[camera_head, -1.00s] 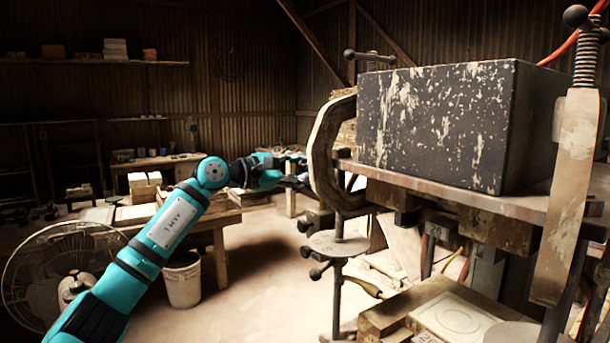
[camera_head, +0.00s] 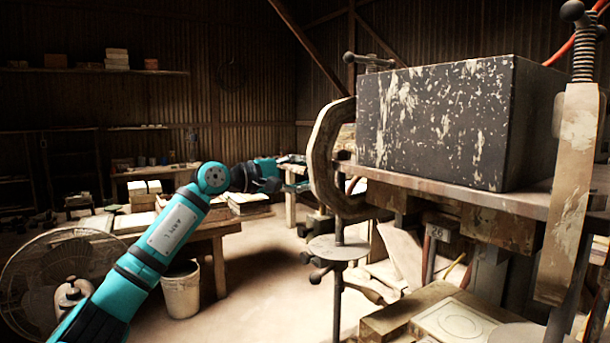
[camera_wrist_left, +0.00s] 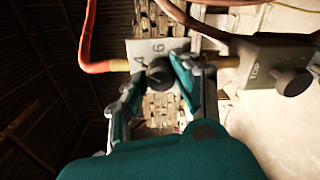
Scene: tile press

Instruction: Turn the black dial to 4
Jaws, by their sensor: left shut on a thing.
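The black dial (camera_wrist_left: 160,73) sits in front of a pale plate (camera_wrist_left: 148,50) in the left wrist view. The plate shows a 4 and another digit that looks like a 6, both turned sideways. My left gripper (camera_wrist_left: 160,76) is shut on the dial, with one finger on each side of it. Which number the dial points at cannot be read. In the head view my left gripper (camera_head: 296,178) reaches in from the left to the edge of the press; its fingertips are partly hidden and the dial cannot be made out. My right gripper is not in view.
A curved clamp (camera_head: 326,160) and a dark speckled block (camera_head: 435,120) stand close to the right of my gripper. In the wrist view a red hose (camera_wrist_left: 85,50) and a box marked TOP with a dark knob (camera_wrist_left: 292,82) are near. A fan (camera_head: 60,275) stands at lower left.

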